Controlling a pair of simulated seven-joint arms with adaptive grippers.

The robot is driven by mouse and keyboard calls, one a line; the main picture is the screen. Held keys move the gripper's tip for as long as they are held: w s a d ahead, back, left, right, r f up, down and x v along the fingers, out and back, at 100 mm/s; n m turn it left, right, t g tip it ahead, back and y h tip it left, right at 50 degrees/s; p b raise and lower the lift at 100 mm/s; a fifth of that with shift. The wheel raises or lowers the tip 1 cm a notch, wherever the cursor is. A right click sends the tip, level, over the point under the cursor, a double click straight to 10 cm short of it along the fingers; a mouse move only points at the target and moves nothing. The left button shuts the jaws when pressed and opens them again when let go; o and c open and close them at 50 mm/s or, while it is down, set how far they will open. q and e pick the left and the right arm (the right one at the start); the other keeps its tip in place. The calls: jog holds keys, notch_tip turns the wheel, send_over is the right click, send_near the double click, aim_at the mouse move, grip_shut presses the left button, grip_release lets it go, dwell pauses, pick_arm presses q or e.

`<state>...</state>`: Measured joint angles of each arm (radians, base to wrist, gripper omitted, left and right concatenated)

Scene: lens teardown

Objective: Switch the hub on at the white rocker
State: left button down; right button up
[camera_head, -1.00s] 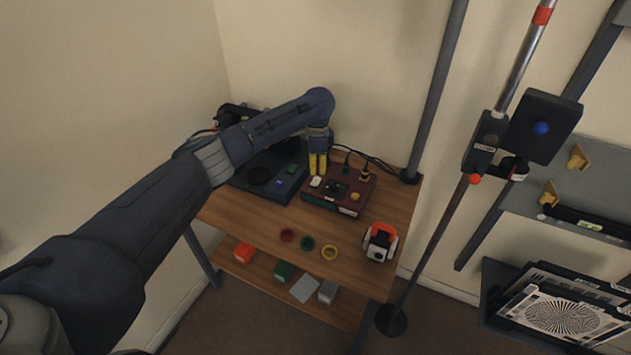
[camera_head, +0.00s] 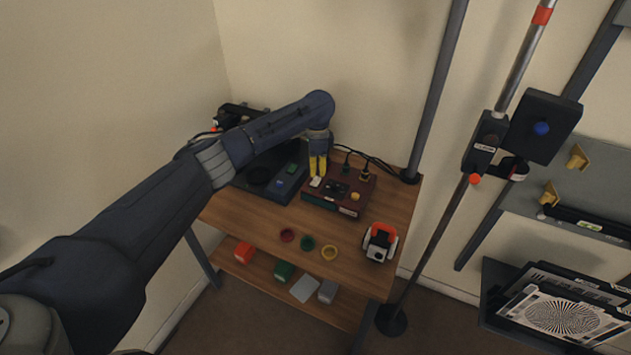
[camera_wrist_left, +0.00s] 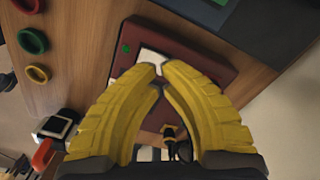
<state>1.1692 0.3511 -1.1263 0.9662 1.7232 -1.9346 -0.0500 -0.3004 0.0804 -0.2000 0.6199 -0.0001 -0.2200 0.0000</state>
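The hub is a dark red box (camera_head: 352,205) on the table, with dark sockets and plugs on top. Its white rocker (camera_head: 315,182) is near the left end of the top face. My left gripper (camera_head: 318,174) points down at the rocker, its yellow fingertips close together with nothing between them. In the left wrist view the fingertips (camera_wrist_left: 160,72) meet just in front of the white rocker (camera_wrist_left: 150,56) and partly cover it. I cannot tell whether they touch it. A small green spot (camera_wrist_left: 126,48) shows beside it. My right gripper is not in view.
A dark flat unit (camera_head: 280,190) stands left of the hub. Coloured rings, including a yellow one (camera_head: 330,252), and an orange-and-white device (camera_head: 380,242) lie in front. Black cables (camera_head: 375,160) run behind the hub. A metal pole (camera_head: 435,95) rises at the right.

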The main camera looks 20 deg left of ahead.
aim_at(317, 179)
pick_arm(q)
jog(key=shift+f, duration=1.75)
dwell(1.0)
jog(key=shift+s, duration=0.1)
jog(key=shift+r, duration=3.55)
jog(key=shift+a+f, duration=0.1)
